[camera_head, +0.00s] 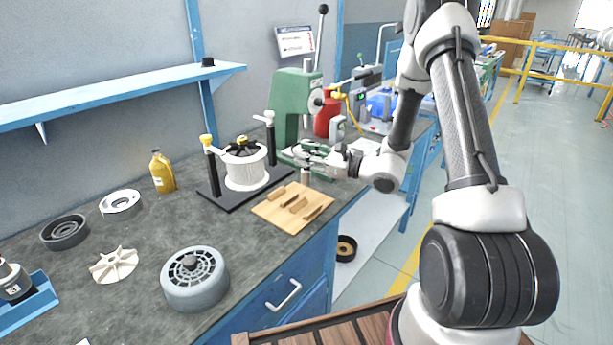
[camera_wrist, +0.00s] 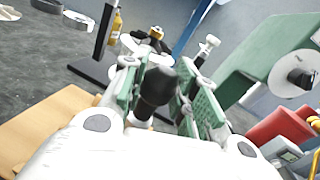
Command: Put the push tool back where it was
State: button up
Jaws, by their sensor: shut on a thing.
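My gripper (camera_head: 308,153) is shut on the push tool, above the bench near the far right corner of a wooden board (camera_head: 270,213). In the wrist view the push tool's dark, rounded end (camera_wrist: 157,88) stands between the green finger pads of my gripper (camera_wrist: 160,95). In the head view a short tan part of the push tool (camera_head: 306,177) hangs below the fingers, roughly upright. I cannot tell whether its lower end touches the board. The board carries several small wooden pieces, and its edge also shows at lower left in the wrist view (camera_wrist: 40,128).
A white coil on a black stand (camera_head: 245,168) with two posts is left of my gripper. A green press (camera_head: 290,105) stands close behind, with a red object (camera_head: 327,118) beside it. A grey blower housing (camera_head: 195,280) and a cream impeller (camera_head: 114,264) lie at front left.

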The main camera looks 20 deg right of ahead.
aim_at(309, 171)
jog(key=shift+f, duration=2.4)
jog(key=shift+f, duration=0.15)
jog(key=o, duration=1.1)
jog(key=shift+c, duration=0.2)
